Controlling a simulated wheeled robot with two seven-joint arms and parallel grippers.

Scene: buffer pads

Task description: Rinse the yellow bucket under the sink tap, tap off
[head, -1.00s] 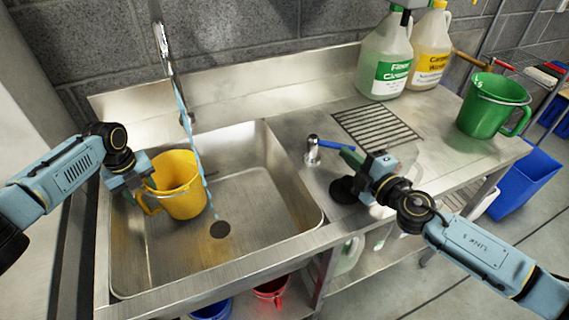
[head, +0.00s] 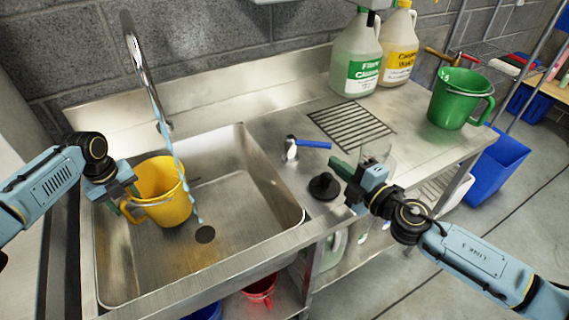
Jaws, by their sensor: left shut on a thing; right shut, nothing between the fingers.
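The yellow bucket (head: 166,195) is in the left part of the sink basin, slightly tilted. My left gripper (head: 120,200) is shut on its left side, at the handle. The tap (head: 140,65) arches over the basin, and a blue stream of water (head: 180,178) falls beside the bucket's right side toward the drain (head: 205,234). A tap lever with a blue handle (head: 314,145) stands on the counter right of the basin. My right gripper (head: 342,172) is shut and empty, to the right of the lever and apart from it.
A black stopper (head: 323,186) lies on the counter near my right gripper. A drain grate (head: 350,125), a green-label jug (head: 355,60), a yellow-label jug (head: 399,50) and a green bucket (head: 459,98) stand further right. A blue bin (head: 498,163) is on the floor.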

